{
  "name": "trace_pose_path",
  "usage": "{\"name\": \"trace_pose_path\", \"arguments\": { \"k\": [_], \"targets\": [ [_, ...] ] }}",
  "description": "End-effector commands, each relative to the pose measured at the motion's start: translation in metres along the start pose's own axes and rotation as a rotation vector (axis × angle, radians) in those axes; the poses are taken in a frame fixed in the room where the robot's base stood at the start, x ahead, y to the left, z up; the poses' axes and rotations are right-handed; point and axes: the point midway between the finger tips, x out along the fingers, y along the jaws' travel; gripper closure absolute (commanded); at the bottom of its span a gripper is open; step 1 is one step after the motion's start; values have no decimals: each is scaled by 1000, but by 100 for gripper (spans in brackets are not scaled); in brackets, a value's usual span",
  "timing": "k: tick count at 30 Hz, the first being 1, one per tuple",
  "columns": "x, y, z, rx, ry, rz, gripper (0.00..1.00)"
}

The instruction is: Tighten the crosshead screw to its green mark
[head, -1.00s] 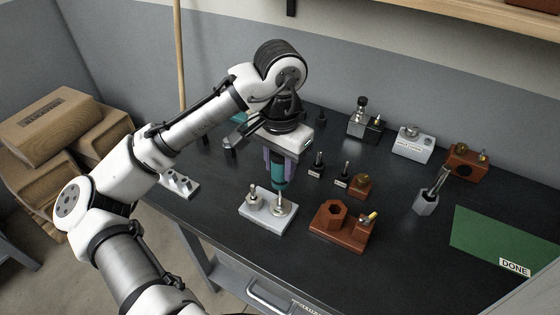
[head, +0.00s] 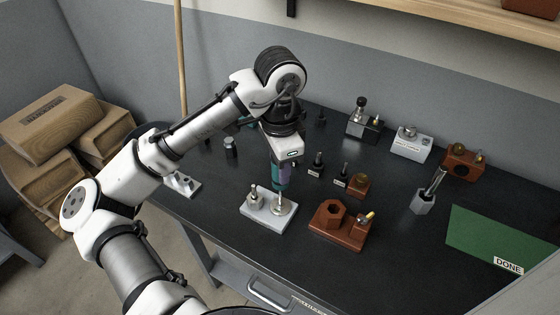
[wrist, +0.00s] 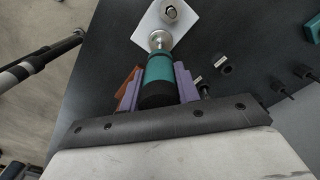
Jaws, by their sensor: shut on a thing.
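My gripper (head: 282,170) points down, its purple fingers shut on the teal handle of a screwdriver (head: 278,184). In the wrist view the teal and black handle (wrist: 159,72) sits between the fingers of my gripper (wrist: 157,85). The shaft goes down to a round metal fitting (head: 284,208) on a light grey block (head: 262,220), and looks upright over it. The fitting also shows in the wrist view (wrist: 160,37), beyond the handle. The crosshead screw slot, the green mark and the exact tip contact are hidden or too small to tell.
A second metal post (head: 254,195) stands on the same block, left of the shaft. A brown block with a hexagonal hole (head: 330,222) is close on the right. Small black-handled tools (head: 318,163) stand behind. A green DONE mat (head: 495,240) lies far right.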

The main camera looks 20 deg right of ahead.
Motion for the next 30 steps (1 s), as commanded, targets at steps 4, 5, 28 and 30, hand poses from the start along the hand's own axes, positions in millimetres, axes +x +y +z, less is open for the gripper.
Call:
{"name": "trace_pose_path", "arguments": {
  "k": [4, 5, 28, 30],
  "targets": [
    [-1, 0, 0, 107, 1, 0, 100],
    [0, 0, 0, 117, 1, 0, 100],
    [0, 0, 0, 466, 0, 0, 100],
    [0, 0, 0, 465, 0, 0, 100]
  ]
}}
